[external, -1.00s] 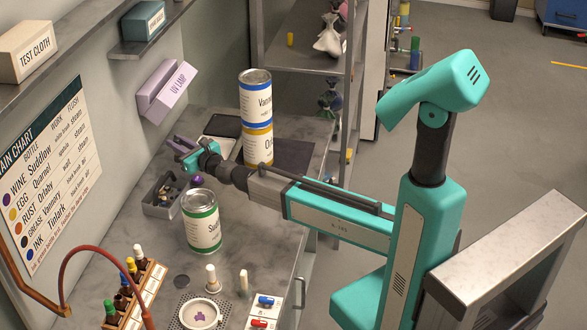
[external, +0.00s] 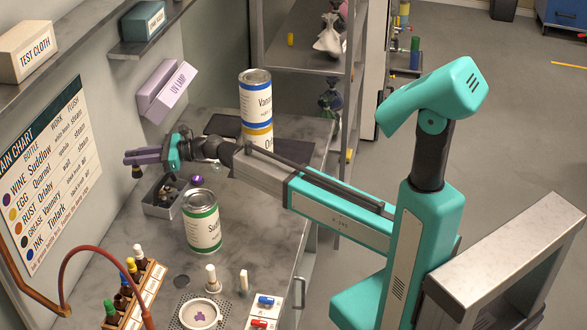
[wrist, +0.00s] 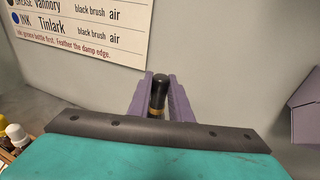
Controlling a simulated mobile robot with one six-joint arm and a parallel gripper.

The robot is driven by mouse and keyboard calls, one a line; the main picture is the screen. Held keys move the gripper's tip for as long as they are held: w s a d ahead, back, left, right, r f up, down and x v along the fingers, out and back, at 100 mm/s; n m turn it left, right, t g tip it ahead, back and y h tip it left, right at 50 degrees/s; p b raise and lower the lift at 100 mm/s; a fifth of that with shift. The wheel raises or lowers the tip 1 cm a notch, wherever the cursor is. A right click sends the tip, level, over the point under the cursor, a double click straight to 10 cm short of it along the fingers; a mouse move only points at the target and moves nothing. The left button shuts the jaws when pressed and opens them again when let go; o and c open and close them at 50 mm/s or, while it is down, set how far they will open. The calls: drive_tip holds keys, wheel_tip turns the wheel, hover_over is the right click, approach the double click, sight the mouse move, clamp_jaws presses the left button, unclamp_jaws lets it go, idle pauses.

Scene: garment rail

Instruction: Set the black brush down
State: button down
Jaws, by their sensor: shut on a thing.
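My gripper (external: 138,155) has purple fingers and is shut on the black brush. It holds the brush over the worktop, near the wall and just beyond the grey bin. In the wrist view, the brush's black rounded handle (wrist: 158,92) with a gold band stands between the two purple fingers (wrist: 158,100). In the external view, a small dark end of the brush (external: 137,172) shows below the fingers. The rest of the brush is hidden.
The grey bin (external: 152,209) of small items stands below my gripper. A green-labelled can (external: 201,222) is right of it, and stacked cans (external: 256,98) stand behind my wrist. The worktop (external: 262,220) right of the green-labelled can is clear.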

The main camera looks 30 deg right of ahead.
drive_tip(key=s+a+r+n+g+y, duration=0.1)
drive_tip(key=s+a+r+n+g, duration=0.1)
drive_tip(key=s+n+g, duration=0.5)
drive_tip(key=shift+s+a+r+g+y+b, duration=0.4)
drive_tip(key=shift+s+a+g, duration=0.2)
drive_tip(key=shift+s+g, duration=1)
drive_tip(key=shift+f, duration=0.1)
wheel_tip(320, 180, down, 14)
drive_tip(key=p, duration=0.4)
drive_tip(key=shift+f, duration=0.15)
drive_tip(key=shift+f+p, duration=0.65)
drive_tip(key=shift+f, duration=1.2)
drive_tip(key=shift+f, duration=0.15)
